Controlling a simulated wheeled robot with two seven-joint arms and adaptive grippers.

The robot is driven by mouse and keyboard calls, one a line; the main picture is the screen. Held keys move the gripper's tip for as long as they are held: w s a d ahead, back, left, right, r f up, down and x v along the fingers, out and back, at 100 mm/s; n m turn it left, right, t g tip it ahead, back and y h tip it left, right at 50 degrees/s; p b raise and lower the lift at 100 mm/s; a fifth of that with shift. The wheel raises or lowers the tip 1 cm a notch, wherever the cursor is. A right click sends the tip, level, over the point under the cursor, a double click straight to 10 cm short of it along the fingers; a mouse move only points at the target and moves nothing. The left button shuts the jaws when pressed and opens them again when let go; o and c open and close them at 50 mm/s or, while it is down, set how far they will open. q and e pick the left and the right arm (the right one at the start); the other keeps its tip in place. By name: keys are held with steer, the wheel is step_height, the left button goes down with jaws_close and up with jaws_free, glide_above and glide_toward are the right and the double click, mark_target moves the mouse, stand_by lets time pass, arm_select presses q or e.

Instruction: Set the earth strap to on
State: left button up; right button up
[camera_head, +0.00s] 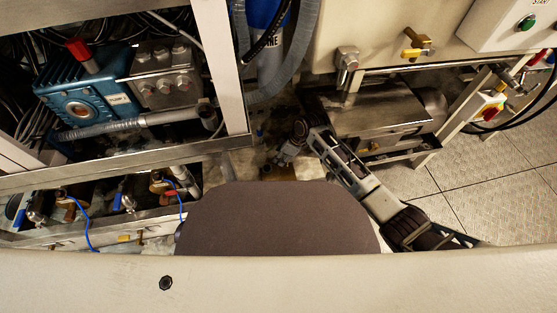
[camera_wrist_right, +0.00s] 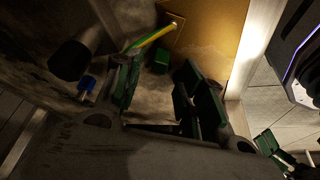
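A green-and-yellow striped strap (camera_wrist_right: 150,38), which looks like the earth strap, runs diagonally in the right wrist view, close beyond my left-hand fingertip. A small green block (camera_wrist_right: 161,60) lies near its lower end; I cannot tell whether they join. My right gripper (camera_wrist_right: 165,82) is open, with a gap between its green-padded fingers and nothing visible held. In the head view my right gripper (camera_head: 287,152) reaches down into a dark gap between the machine frames, and the strap cannot be made out there. My left gripper is not in view.
A tan panel (camera_wrist_right: 212,45) stands beyond the fingers, with a pale upright edge on its right. A dark rounded part (camera_wrist_right: 70,60) and a small blue part (camera_wrist_right: 87,84) lie left. In the head view, a metal box (camera_head: 375,110) sits right of the gripper and a frame post (camera_head: 222,70) left.

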steer(key=shift+b+x, duration=0.7)
steer(key=shift+x, duration=0.95)
jaws_close()
